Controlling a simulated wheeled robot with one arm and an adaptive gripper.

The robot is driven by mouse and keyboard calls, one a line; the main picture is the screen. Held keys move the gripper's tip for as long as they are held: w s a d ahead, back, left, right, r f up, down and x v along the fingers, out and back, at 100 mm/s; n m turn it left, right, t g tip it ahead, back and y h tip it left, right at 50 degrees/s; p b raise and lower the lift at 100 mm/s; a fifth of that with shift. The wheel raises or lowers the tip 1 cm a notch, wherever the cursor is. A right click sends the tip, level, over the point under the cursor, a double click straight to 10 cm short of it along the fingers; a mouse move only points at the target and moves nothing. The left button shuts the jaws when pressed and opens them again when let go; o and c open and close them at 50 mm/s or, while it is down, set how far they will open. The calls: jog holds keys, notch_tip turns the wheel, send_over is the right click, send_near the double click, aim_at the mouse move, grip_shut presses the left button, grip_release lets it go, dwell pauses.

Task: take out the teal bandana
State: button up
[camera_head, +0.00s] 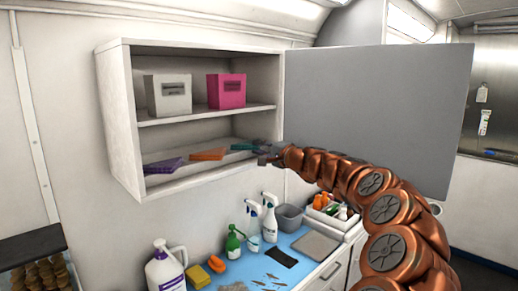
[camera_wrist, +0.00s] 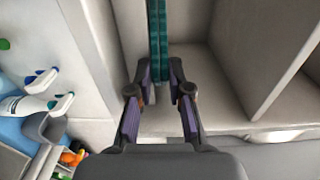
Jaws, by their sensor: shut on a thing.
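The teal bandana (camera_wrist: 160,38) shows in the wrist view as a narrow folded strip, its near end between my fingertips. My gripper (camera_wrist: 159,76) is shut on it, with one finger on each side. In the head view my gripper (camera_head: 264,158) is at the right end of the open cabinet's lower shelf. A purple bandana (camera_head: 163,165) and an orange bandana (camera_head: 208,154) lie to the left on the same shelf.
The cabinet's upper shelf (camera_head: 200,116) holds a white box (camera_head: 168,95) and a pink box (camera_head: 226,91). The open grey door (camera_head: 375,110) stands to the right, behind my arm. Below, a blue-topped counter (camera_head: 290,243) holds spray bottles, a jug and bins.

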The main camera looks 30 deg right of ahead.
grip_shut()
jog(key=shift+r+p, duration=0.9)
jog(key=shift+r, duration=0.45)
jog(key=shift+f, duration=0.15)
jog(key=s+d+r, duration=0.1)
jog(key=s+r, duration=0.1)
jog(key=s, duration=0.5)
jog(key=s+d+r, duration=0.1)
jog(key=s+r, duration=0.2)
jog(key=s, duration=0.3)
jog(key=shift+s+d+p, duration=0.35)
jog(key=shift+s+p, duration=0.05)
jog(key=shift+p, duration=0.05)
